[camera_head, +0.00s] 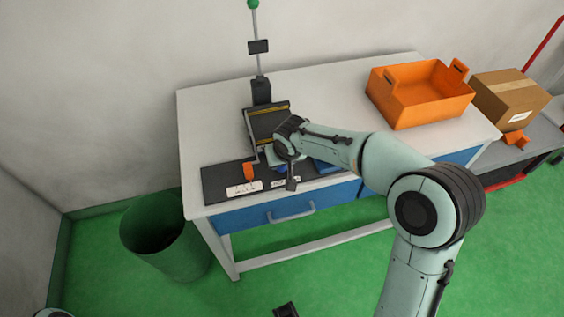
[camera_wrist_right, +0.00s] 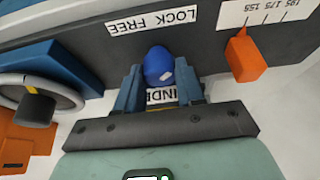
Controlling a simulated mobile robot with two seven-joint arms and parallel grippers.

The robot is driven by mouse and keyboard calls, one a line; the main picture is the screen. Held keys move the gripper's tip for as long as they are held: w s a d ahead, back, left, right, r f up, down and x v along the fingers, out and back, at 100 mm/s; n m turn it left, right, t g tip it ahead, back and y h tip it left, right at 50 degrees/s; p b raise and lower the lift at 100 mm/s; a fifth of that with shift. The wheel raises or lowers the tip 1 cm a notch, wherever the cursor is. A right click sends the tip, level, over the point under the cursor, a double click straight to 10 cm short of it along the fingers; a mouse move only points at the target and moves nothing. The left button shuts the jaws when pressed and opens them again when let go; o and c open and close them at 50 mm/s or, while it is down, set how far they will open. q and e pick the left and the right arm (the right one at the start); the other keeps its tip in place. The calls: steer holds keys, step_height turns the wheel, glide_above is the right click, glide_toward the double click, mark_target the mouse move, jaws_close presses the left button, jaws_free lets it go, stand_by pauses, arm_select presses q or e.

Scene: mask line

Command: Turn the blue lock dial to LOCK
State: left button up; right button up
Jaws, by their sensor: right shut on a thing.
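The blue lock dial (camera_wrist_right: 158,62) sits between the two fingers of my right gripper (camera_wrist_right: 160,80) in the right wrist view. The gripper is shut on it. A small white mark shows on the dial, on its lower right side in that view. The LOCK FREE label (camera_wrist_right: 153,21) appears upside down above the dial. In the head view my right gripper (camera_head: 285,158) is over the machine's dark base plate (camera_head: 216,184), and my wrist hides the dial. A dark tip at the bottom edge seems to be my left gripper (camera_head: 286,310); its jaws cannot be made out.
An orange pointer (camera_wrist_right: 245,58) stands beside a printed scale (camera_wrist_right: 268,12). A handwheel (camera_wrist_right: 40,95) with a dark knob is at the left in the wrist view. An orange crate (camera_head: 420,97) and a cardboard box (camera_head: 510,97) are at the right. A green bin (camera_head: 165,240) stands left of the bench.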

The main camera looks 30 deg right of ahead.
stand_by(0.3)
steer(key=o, duration=1)
steer(key=p+v, duration=0.1)
steer(key=v, duration=1.2)
steer(key=shift+a+r+p, duration=0.1)
steer(key=shift+r+p, duration=0.1)
steer(key=shift+p, duration=0.1)
